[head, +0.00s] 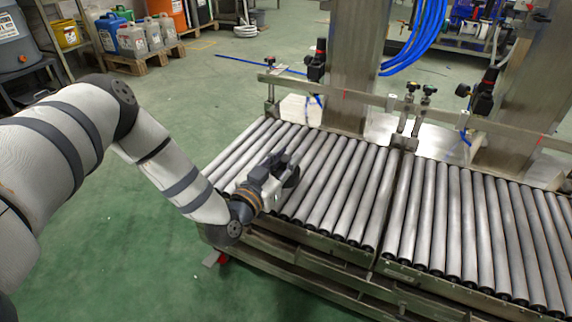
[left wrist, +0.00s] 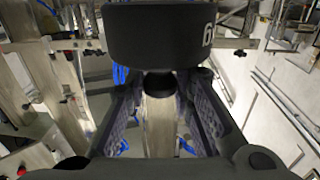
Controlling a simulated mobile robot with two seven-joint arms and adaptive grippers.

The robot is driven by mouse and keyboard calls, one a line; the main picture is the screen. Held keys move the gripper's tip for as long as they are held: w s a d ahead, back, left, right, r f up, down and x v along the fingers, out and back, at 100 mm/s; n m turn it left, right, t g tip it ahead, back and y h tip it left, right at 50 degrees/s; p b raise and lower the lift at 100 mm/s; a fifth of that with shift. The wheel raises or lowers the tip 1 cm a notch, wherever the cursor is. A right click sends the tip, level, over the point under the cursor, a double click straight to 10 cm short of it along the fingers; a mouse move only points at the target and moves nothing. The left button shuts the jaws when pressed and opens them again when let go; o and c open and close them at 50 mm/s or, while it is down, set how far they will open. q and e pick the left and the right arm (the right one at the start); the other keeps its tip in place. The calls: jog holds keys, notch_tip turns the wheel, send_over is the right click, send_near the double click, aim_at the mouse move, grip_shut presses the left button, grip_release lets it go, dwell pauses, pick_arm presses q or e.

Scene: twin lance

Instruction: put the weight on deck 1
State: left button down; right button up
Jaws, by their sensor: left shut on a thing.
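The weight (left wrist: 152,36) is a dark, round block with a pale mark on its side, seen large in the left wrist view. Its narrower knob (left wrist: 159,83) sits between the two fingers of my left gripper (left wrist: 160,98), which is shut on it. In the head view my left gripper (head: 279,170) is over the left roller deck (head: 325,190), near its front left part. A dark edge of the weight (head: 292,178) shows at the gripper's far side. I cannot tell whether the weight touches the rollers. No deck number is readable. My right gripper is out of view.
A second roller deck (head: 480,225) adjoins on the right. A metal rail (head: 375,97) with valves and wide steel columns (head: 355,60) stands behind the rollers. Blue hoses (head: 420,35) hang there. The rollers around my gripper are bare. Green floor (head: 130,240) lies in front.

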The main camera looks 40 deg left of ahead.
pick_arm(q)
jog(key=f, duration=0.1)
jog(key=f+b, duration=0.2)
jog(key=shift+w+a+f, duration=0.2)
jog(key=shift+w+f, duration=0.1)
jog(key=shift+f, duration=0.1)
jog(key=shift+r, duration=0.2)
jog(key=shift+f, duration=0.15)
jog(key=c, duration=1.4)
grip_release()
jog(key=s+d+p, duration=0.2)
jog(key=s+p, duration=0.1)
jog(key=s, duration=0.9)
jog(key=shift+p, duration=0.3)
